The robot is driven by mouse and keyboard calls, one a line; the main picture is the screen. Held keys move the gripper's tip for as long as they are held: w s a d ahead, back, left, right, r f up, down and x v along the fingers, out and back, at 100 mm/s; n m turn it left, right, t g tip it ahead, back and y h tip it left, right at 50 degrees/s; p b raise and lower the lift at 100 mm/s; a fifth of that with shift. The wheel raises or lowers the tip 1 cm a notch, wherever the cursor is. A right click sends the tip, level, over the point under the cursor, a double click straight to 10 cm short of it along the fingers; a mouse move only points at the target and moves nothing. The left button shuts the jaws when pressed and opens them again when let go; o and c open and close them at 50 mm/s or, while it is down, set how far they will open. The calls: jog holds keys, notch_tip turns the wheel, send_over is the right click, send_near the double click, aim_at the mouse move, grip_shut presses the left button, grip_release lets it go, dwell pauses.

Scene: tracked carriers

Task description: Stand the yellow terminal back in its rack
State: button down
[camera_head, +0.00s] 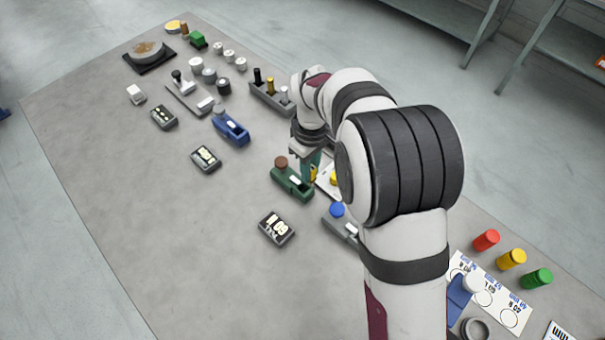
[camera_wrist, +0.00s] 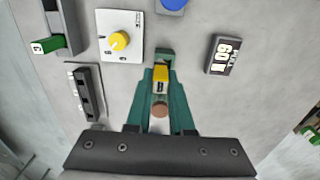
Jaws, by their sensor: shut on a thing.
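My gripper (camera_wrist: 160,82) has teal fingers and is shut on the yellow terminal (camera_wrist: 160,79), a small yellow block with a dark mark. In the head view my gripper (camera_head: 308,168) is low over the table, and a sliver of the yellow terminal (camera_head: 313,173) shows. A green carrier (camera_head: 292,183) with a brown disc lies right by the fingertips; the wrist view shows it below and around the terminal. A dark slotted rack (camera_wrist: 88,93) lies to the left in the wrist view. My arm hides it in the head view.
A white plate with a yellow knob (camera_wrist: 120,40) is close to my gripper. A dark number display (camera_head: 276,228), a blue-topped grey carrier (camera_head: 340,221) and a blue carrier (camera_head: 231,128) stand around. A dark holder (camera_head: 262,96) bears black, yellow and white pegs. The table's left front is clear.

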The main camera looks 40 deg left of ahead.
jog(key=w+d+r, duration=0.4)
jog(key=d+r, duration=0.2)
jog(key=d, duration=0.2)
jog(key=w+f, duration=0.3)
jog(key=w, duration=0.3)
jog(key=w+a+f, duration=0.1)
jog(key=w+f, duration=0.2)
jog(key=w, duration=0.3)
jog(key=shift+w+f, duration=0.3)
jog(key=shift+w, duration=0.05)
jog(key=shift+f, duration=2.15)
dwell(1.1)
jog(key=shift+c, duration=1.2)
grip_release()
notch_tip(320, 180, up, 7)
dwell(0.4)
